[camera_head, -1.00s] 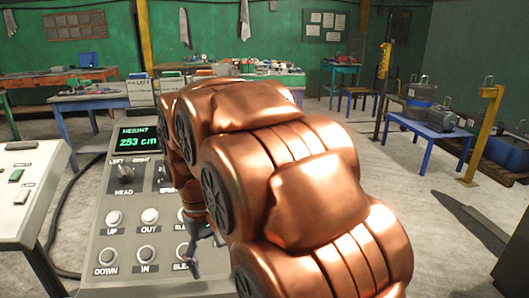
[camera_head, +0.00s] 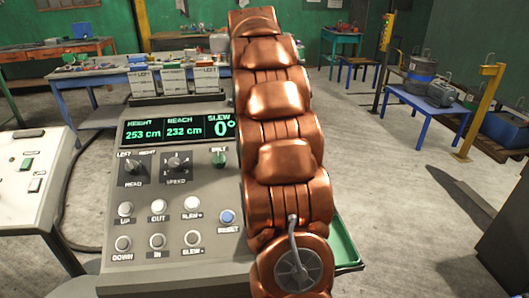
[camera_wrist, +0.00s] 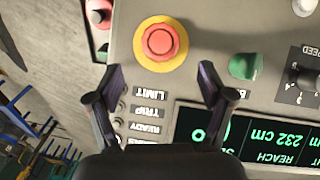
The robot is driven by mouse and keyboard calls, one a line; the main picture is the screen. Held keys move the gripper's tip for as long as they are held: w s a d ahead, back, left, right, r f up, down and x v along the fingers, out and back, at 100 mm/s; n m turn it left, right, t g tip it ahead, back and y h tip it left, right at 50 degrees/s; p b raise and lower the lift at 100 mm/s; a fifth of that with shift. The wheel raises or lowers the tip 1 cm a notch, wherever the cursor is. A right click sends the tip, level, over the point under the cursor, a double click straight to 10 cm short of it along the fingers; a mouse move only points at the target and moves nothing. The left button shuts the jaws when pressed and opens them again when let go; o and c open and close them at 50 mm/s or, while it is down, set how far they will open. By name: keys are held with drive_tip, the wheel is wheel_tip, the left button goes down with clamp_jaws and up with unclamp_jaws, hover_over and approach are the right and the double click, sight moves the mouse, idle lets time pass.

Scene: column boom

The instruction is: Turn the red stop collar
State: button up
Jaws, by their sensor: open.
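In the wrist view a round red knob (camera_wrist: 160,41) sits on a yellow ring (camera_wrist: 150,62) on the grey control panel. I cannot tell for certain whether it is the stop collar. My gripper (camera_wrist: 160,69) is open, with its two dark fingers apart. In this view the fingertips lie left and right of the ring's lower edge, with nothing between them but panel. In the head view the knob and my gripper are hidden behind my copper arm. The panel (camera_head: 150,200) shows there with HEIGHT 253 cm, REACH 232 cm and SLEW 0°.
A green knob (camera_wrist: 243,66) and the lit display (camera_wrist: 262,140) are right of the knob in the wrist view. Another red button (camera_wrist: 99,14) is at upper left. A blue table (camera_head: 420,106) stands right in the head view, with open floor before it.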

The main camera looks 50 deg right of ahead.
drive_tip(key=shift+s+d+f+p, duration=0.15)
drive_tip(key=shift+f+p, duration=0.3)
drive_tip(key=shift+f, duration=1.5)
drive_tip(key=shift+s+d+f+p, duration=0.15)
drive_tip(key=shift+f+p, duration=0.3)
drive_tip(key=shift+f, duration=1.45)
drive_tip(key=shift+w, duration=0.1)
drive_tip(key=shift+c, duration=0.4)
drive_tip(key=c, duration=1.1)
drive_tip(key=shift+m+b, duration=0.3)
drive_tip(key=shift+b, duration=0.15)
drive_tip(key=m+t+y+b, duration=0.1)
drive_tip(key=m+b, duration=0.1)
drive_tip(key=shift+d+f+m, duration=0.1)
drive_tip(key=shift+m, duration=0.2)
drive_tip(key=m+t+y+b, duration=0.1)
drive_tip(key=m, duration=0.1)
drive_tip(key=m+t+y+b, duration=0.1)
drive_tip(key=m+b, duration=0.1)
drive_tip(key=m, duration=0.1)
drive_tip(key=shift+s+t, duration=0.2)
drive_tip(key=shift+t, duration=0.2)
drive_tip(key=shift+d, duration=0.1)
